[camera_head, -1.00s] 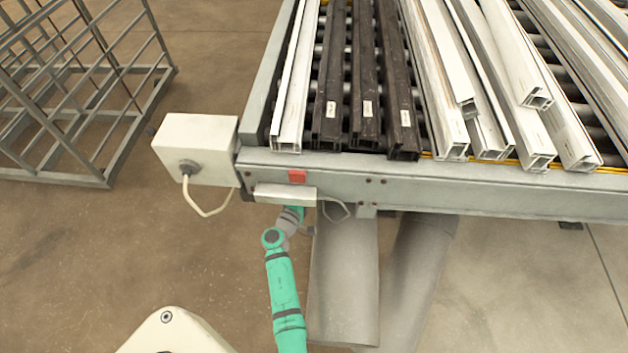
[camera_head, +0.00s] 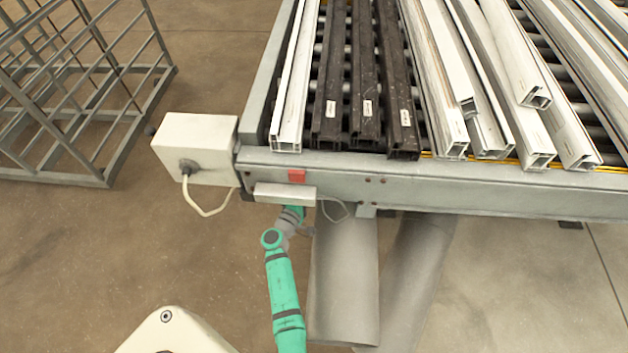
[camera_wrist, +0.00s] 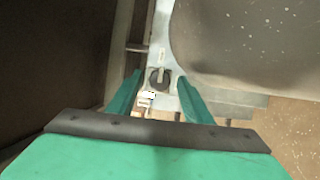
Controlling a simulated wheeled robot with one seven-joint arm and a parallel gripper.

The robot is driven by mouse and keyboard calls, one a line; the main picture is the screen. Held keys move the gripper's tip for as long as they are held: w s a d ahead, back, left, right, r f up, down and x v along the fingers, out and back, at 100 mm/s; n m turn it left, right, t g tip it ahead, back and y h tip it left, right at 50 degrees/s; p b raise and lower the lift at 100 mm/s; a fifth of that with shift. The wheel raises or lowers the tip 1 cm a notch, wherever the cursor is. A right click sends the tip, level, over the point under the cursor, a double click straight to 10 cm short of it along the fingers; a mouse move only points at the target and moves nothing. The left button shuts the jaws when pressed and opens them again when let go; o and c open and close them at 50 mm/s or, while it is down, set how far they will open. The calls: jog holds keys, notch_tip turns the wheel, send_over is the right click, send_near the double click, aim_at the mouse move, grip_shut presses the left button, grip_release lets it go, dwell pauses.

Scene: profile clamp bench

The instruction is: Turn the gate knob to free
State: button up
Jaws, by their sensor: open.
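The gate knob (camera_wrist: 158,78) shows in the wrist view as a small dark round knob with a pale bar across it, on a light grey plate (camera_wrist: 187,93). The bar looks roughly upright in the picture. My gripper (camera_wrist: 160,95) is open, its two teal fingers standing left and right of the knob with space on both sides. I cannot tell whether the fingertips have reached its depth. In the head view my gripper is hidden under the bench's front edge, and the knob cannot be made out there.
The roller bench (camera_head: 480,195) carries white and dark profiles (camera_head: 363,110). A white box (camera_head: 197,140) with a cable hangs at its left corner. A small light box (camera_head: 284,194) sits above my arm. Grey cylindrical legs (camera_head: 345,280) stand right of it. A metal rack (camera_head: 95,178) stands left.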

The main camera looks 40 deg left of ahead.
jog(key=s+d, duration=0.1)
jog(key=s, duration=0.9)
jog(key=shift+s+d, duration=0.2)
jog(key=shift+d, duration=0.1)
